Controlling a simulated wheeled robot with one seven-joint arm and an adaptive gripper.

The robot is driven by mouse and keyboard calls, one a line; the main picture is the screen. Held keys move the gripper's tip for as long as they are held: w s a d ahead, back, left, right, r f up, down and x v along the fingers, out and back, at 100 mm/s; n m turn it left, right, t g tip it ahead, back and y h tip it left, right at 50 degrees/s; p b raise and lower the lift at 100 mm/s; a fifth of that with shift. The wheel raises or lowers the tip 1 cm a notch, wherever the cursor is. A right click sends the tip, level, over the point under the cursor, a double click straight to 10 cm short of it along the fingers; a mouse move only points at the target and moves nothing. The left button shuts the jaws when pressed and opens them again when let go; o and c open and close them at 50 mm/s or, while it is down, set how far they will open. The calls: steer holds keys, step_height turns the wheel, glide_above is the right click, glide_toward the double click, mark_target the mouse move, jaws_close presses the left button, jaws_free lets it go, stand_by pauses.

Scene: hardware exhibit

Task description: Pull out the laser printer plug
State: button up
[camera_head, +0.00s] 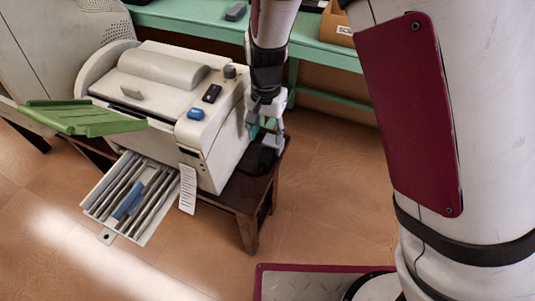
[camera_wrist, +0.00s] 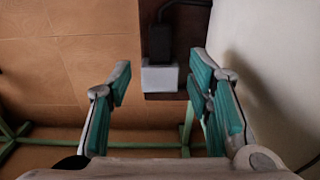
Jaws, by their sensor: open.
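The laser printer (camera_head: 165,85) is a cream machine on a dark wooden stand, with a green tray at its left. In the wrist view, a black plug (camera_wrist: 159,42) with a black cable is at a small white block (camera_wrist: 160,78), which looks like its socket. My gripper (camera_wrist: 163,79) is open, with teal-padded fingers to the left and right of the white block and no visible contact. In the head view, my gripper (camera_head: 266,132) points down beside the printer's right side, above dark items on the stand. The plug cannot be clearly made out there.
The wooden stand (camera_head: 252,222) bears the printer, whose right wall is close to my gripper. A slotted tray (camera_head: 130,200) sticks out in front. A green bench (camera_head: 325,52) with a cardboard box (camera_head: 338,26) stands behind. Floor to the right of the stand is clear.

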mark_target(266, 155)
step_height(266, 155, down, 10)
steer(key=b, duration=0.3)
steer(key=shift+f, duration=0.25)
steer(key=shift+c, duration=0.6)
